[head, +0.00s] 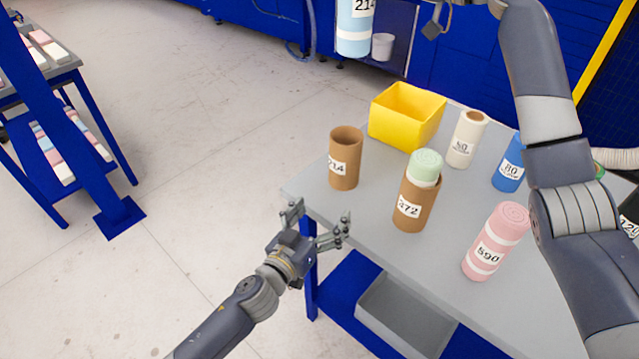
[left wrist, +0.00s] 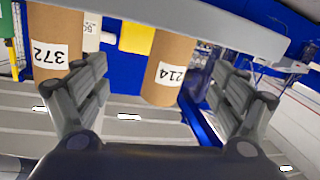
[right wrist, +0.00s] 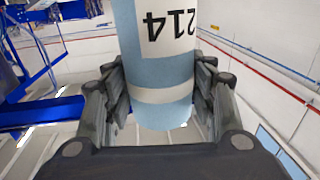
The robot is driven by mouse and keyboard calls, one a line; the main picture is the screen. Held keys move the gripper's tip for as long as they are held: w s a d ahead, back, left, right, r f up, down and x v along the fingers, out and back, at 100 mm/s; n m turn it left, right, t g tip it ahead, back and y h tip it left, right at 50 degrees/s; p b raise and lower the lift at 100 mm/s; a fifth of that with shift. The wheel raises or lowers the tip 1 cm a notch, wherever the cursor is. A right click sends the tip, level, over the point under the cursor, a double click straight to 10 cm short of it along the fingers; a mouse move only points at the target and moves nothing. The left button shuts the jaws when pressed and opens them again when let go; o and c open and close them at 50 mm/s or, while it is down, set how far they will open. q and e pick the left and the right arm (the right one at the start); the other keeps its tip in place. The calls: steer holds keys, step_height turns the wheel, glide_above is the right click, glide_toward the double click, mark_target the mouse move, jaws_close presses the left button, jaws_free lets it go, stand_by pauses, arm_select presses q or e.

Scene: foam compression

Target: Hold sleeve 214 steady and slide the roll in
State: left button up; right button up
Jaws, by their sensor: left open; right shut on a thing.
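Sleeve 214 (head: 346,150), an open brown cardboard tube, stands upright near the table's left corner. My left gripper (head: 318,215) is open and empty, short of the sleeve and just off the table edge. In the left wrist view the sleeve (left wrist: 160,85) shows ahead between the spread fingers, not touched. The light-blue roll 214 (head: 354,38) with white bands hangs at the top of the head view, its upper part cut off. In the right wrist view my right gripper (right wrist: 160,75) is shut on this roll (right wrist: 160,110); its label is upside down there.
Sleeve 372 (head: 414,205), with a green roll in it, stands right of sleeve 214. The yellow bin (head: 405,118) is behind.

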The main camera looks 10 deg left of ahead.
arm_select(q)
steer(key=m, duration=0.2)
glide_toward(344, 154)
steer(key=shift+t, duration=0.4)
steer(key=f, duration=0.1)
steer(key=w+f, duration=0.2)
steer(key=shift+a+f, duration=0.3)
steer(key=shift+a, duration=0.1)
steer(key=shift+w+d+r, duration=0.1)
steer(key=shift+w+d, duration=0.05)
steer(key=shift+w, duration=0.05)
steer(key=x, duration=1.1)
steer(key=shift+d, duration=0.2)
steer(key=c, duration=1.2)
